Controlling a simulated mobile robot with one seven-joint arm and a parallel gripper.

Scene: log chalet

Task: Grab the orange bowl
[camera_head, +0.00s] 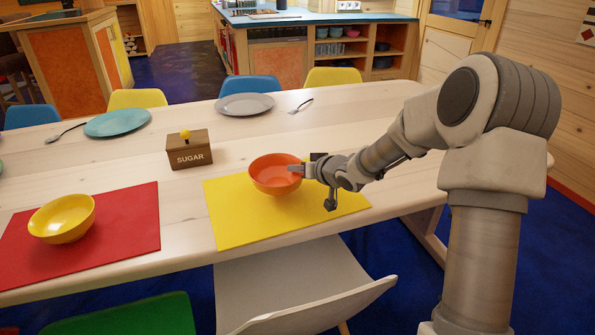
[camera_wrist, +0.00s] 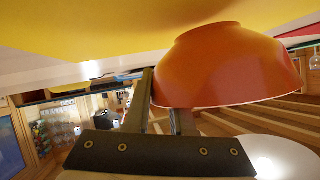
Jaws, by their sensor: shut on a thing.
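The orange bowl (camera_head: 270,181) is upright at the yellow placemat (camera_head: 240,225) on the wooden table. I cannot tell whether it rests on the mat or is slightly above it. My gripper (camera_head: 298,170) reaches it from the right and is shut on its right rim. In the wrist view the orange bowl (camera_wrist: 225,70) appears upside down, with its rim wall between the fingers of my gripper (camera_wrist: 163,95). One finger is partly hidden behind the bowl.
A brown sugar box (camera_head: 188,152) stands left behind the bowl. A yellow bowl (camera_head: 62,217) sits on a red placemat (camera_head: 130,235) at left. A grey plate (camera_head: 244,104) and a teal plate (camera_head: 117,123) lie further back. A white chair (camera_head: 290,280) stands at the near table edge.

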